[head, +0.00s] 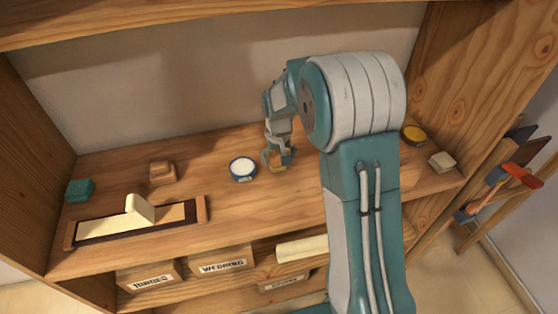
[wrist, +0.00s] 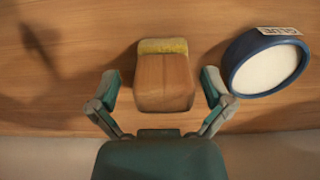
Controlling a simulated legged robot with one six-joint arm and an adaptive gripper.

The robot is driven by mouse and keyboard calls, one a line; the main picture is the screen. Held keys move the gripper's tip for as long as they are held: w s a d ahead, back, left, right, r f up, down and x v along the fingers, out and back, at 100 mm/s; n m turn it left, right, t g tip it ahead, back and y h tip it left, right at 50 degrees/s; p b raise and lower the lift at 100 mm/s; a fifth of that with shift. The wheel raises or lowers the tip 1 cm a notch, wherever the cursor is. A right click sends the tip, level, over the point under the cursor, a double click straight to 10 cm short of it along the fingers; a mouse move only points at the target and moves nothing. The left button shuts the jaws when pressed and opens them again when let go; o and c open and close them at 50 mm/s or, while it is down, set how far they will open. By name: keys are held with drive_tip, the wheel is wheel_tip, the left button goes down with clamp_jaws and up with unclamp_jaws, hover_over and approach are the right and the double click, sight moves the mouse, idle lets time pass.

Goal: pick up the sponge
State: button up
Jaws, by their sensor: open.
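A small block with a brown wood-like face and a rough yellow band along one edge (wrist: 164,82) lies on the shelf in the wrist view; the band looks like sponge. My gripper (wrist: 160,90) is open, with one finger on each side of the block and a visible gap on both sides. In the head view my gripper (head: 277,157) is low over the shelf and partly hides the block. I cannot tell how far the fingertips are above the wood.
A blue-rimmed glue tub (head: 243,169) stands close beside my gripper; in the wrist view it (wrist: 268,66) is near the right finger. A teal block (head: 79,190), a wooden block (head: 162,173) and a tray (head: 100,229) are at left.

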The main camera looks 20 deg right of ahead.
drive_tip(key=shift+a+f, duration=0.1)
drive_tip(key=shift+a, duration=0.35)
drive_tip(key=shift+c, duration=0.3)
drive_tip(key=shift+d, duration=0.45)
drive_tip(key=c, duration=1.1)
drive_tip(key=shift+a, duration=0.2)
drive_tip(key=shift+c, duration=0.2)
drive_tip(key=shift+r, duration=0.25)
wheel_tip(320, 180, up, 2)
drive_tip(key=shift+a+r, duration=0.1)
drive_tip(key=shift+r, duration=0.05)
drive_tip(key=s+a+r, duration=0.8)
drive_tip(key=s+r, duration=0.2)
drive_tip(key=s, duration=0.1)
drive_tip(key=shift+a, duration=0.15)
drive_tip(key=shift+s+r, duration=0.1)
